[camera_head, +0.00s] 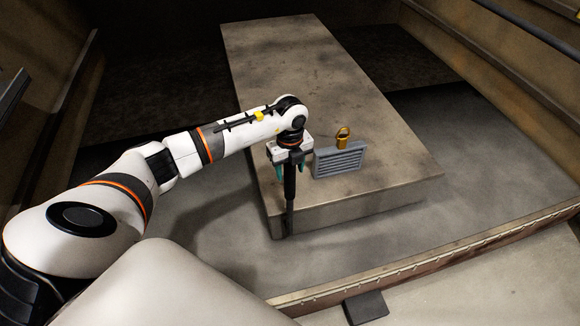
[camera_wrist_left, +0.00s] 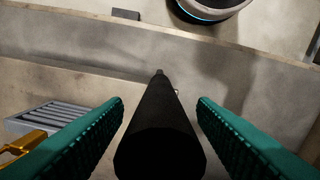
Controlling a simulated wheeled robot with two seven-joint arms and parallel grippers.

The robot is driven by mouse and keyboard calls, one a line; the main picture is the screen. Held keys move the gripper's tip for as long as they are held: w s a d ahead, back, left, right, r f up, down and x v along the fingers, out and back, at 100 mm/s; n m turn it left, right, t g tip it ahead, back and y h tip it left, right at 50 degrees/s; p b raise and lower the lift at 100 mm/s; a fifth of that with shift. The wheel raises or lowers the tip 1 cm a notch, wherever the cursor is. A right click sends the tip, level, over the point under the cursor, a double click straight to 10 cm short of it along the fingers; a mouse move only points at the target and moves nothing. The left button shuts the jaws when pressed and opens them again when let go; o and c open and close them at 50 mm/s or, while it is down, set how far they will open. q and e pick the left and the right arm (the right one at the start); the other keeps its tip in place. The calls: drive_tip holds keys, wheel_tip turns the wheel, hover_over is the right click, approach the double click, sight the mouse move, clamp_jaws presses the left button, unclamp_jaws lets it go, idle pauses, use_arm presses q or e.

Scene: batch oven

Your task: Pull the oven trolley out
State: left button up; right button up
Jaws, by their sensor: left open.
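The oven trolley (camera_head: 330,95) shows in the head view as a long, low stone-grey slab inside the oven. A black upright handle (camera_head: 290,205) stands at its near end. My left gripper (camera_head: 291,172) is at the upper part of this handle. In the left wrist view the handle (camera_wrist_left: 158,140) runs between the two green fingers of my left gripper (camera_wrist_left: 160,104). The fingers are open, with visible gaps on both sides of the handle. The handle's far side is hidden. My right gripper is in neither view.
A grey louvred box (camera_head: 341,160) with a gold fitting (camera_head: 343,138) sits on the slab, just right of my left gripper. A raised sill (camera_head: 430,262) crosses the front. Oven walls rise left and right.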

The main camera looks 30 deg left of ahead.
use_arm(q)
drive_tip(key=shift+f, duration=0.15)
clamp_jaws()
idle(0.4)
